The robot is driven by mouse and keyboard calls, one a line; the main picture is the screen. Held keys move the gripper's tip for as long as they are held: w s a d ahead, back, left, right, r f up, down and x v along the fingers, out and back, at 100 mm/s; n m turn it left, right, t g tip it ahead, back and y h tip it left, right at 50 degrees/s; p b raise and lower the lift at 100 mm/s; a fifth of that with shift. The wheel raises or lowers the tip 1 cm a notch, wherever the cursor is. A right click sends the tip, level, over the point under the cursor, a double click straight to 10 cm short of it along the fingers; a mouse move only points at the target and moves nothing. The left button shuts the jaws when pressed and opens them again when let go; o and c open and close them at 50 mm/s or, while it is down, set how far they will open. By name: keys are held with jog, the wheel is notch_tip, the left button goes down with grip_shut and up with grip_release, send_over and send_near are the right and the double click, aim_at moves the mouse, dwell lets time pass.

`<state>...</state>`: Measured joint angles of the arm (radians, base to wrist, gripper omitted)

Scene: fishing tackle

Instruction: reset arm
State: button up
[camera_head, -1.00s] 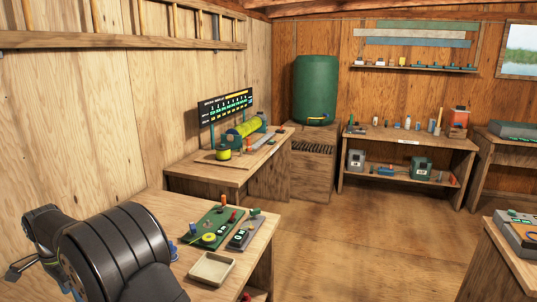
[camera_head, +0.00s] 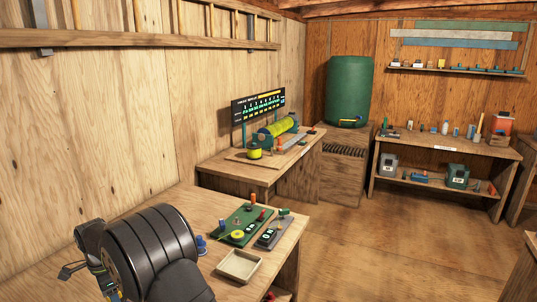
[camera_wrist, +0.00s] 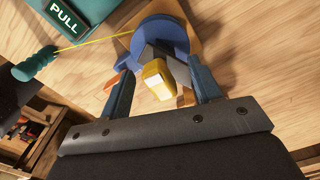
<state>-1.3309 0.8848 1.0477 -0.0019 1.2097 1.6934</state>
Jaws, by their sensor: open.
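In the wrist view my gripper (camera_wrist: 160,72) is open, with its two dark blue-grey fingers apart. Past and between the fingers show a blue disc (camera_wrist: 159,33) and a yellow block (camera_wrist: 157,80); I cannot tell whether a finger touches either. In the head view my dark, rounded arm bends at the lower left over the near bench (camera_head: 205,202), and my gripper (camera_head: 70,271) is small at its left end, its fingers hard to make out there.
In the wrist view a teal box (camera_wrist: 68,18) reads PULL, and a yellow line runs from a teal handle (camera_wrist: 35,63) to the disc. A cream tray (camera_head: 239,265) and green board (camera_head: 241,226) lie right of my arm. Open floor (camera_head: 350,245) lies beyond.

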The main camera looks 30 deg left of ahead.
jog(key=shift+m, duration=0.3)
dwell(0.4)
